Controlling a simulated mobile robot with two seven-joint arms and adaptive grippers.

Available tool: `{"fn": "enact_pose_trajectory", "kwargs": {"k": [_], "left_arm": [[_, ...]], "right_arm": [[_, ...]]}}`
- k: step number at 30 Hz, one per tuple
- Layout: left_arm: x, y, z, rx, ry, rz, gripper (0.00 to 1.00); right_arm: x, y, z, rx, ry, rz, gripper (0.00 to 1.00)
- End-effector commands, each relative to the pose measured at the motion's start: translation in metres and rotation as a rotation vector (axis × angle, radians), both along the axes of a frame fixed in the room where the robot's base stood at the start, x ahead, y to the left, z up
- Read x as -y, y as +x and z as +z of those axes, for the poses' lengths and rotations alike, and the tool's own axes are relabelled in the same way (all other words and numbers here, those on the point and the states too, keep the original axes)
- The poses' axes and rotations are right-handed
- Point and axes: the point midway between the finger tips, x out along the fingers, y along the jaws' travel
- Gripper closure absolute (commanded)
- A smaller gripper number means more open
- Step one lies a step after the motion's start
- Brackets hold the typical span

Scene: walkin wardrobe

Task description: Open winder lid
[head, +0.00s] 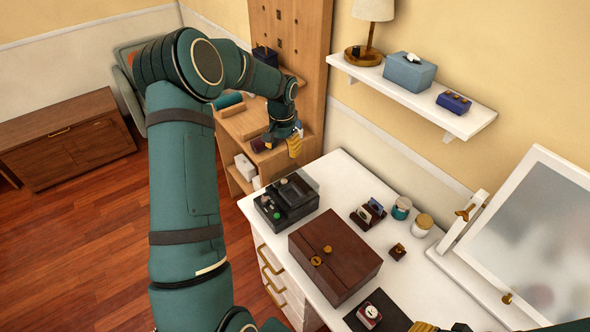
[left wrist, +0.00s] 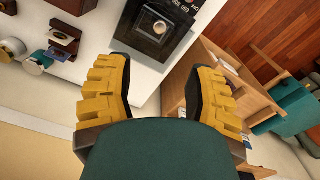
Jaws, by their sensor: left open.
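The winder appears to be the black box (head: 287,201) at the far left end of the white dresser top. My left gripper (head: 278,145) is open and empty, above and beyond the box near the wooden shelving. Its yellow fingers (left wrist: 162,75) stand apart, with the box ahead of them. My right gripper (head: 432,327) only partly shows at the bottom edge.
A brown wooden box (head: 335,247) stands beside the black box. Small jars (head: 422,224), a card holder (head: 368,215) and a tilted mirror (head: 530,240) are to the right. A white wall shelf (head: 420,100) hangs above. A wooden cabinet (head: 300,60) rises behind my left gripper.

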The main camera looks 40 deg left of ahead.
Motion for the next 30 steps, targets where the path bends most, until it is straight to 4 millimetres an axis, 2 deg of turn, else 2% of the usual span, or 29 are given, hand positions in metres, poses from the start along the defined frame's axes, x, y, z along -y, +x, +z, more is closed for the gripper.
{"fn": "enact_pose_trajectory", "kwargs": {"k": [5, 21, 25, 30], "left_arm": [[0.001, -0.001, -0.018, -0.004, -0.001, 0.000, 0.46], [0.001, -0.001, -0.116, -0.003, -0.002, -0.001, 0.46], [0.000, 0.000, -0.129, -0.001, -0.001, -0.001, 0.46], [0.000, 0.000, -0.137, 0.000, 0.000, 0.000, 0.46]], "right_arm": [[0.000, 0.000, 0.000, -0.001, 0.000, 0.000, 0.53], [0.000, 0.000, 0.000, 0.000, 0.000, 0.000, 0.53], [0.000, 0.000, 0.000, 0.000, 0.000, 0.000, 0.53], [0.000, 0.000, 0.001, 0.000, 0.000, 0.000, 0.53]]}}
